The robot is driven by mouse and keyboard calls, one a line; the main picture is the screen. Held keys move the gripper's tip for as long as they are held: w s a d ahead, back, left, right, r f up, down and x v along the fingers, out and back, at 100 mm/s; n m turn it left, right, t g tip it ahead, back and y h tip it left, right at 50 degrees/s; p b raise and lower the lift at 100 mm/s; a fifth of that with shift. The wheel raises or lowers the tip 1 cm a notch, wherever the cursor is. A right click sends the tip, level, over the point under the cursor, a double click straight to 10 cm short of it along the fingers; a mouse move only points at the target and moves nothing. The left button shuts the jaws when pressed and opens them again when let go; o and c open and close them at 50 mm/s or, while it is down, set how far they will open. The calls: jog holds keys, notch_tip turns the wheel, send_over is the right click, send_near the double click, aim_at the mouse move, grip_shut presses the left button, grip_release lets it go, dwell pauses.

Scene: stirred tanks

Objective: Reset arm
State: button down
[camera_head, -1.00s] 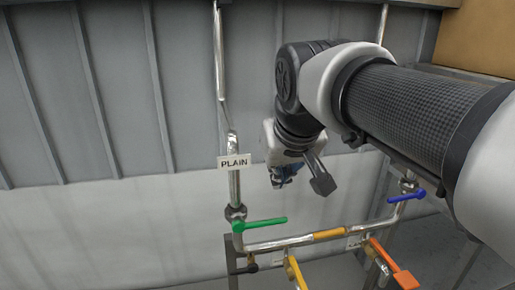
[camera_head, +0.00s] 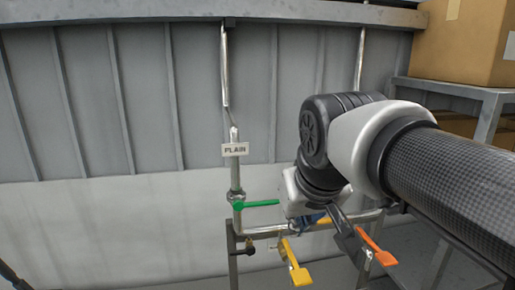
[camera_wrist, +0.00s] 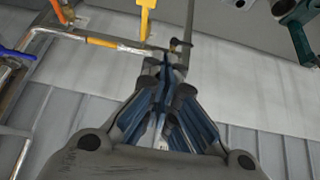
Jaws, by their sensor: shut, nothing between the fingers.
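My gripper (camera_wrist: 164,68) is shut and empty, its blue fingers together in the wrist view. In the head view it hangs below my wrist (camera_head: 308,219), partly hidden by it, close to the pipework. I cannot tell whether it touches anything. My arm reaches in from the right, bent down at the wrist.
A pipe bearing a PLAIN sign (camera_head: 235,149) has a green handle (camera_head: 258,203). Yellow (camera_head: 294,263) and orange (camera_head: 376,246) handles stick out below. A blue handle (camera_wrist: 16,53) shows in the wrist view. Cardboard boxes (camera_head: 470,40) stand on a shelf at right.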

jog(key=s+d+f+b, duration=0.2)
jog(key=s+f+b, duration=0.4)
jog(key=f, duration=0.6)
jog(key=s+d+f+m+g+b, duration=0.1)
jog(key=s+d+f+b, duration=0.1)
jog(key=s+f+b, duration=0.5)
jog(key=s+d+f+m+g+b, duration=0.1)
jog(key=s+d+f+b, duration=0.2)
jog(key=f, duration=1.4)
jog(key=s+b, duration=0.3)
jog(key=b, duration=0.1)
jog(key=shift+s+f+h+b, duration=0.3)
jog(key=shift+b, duration=0.05)
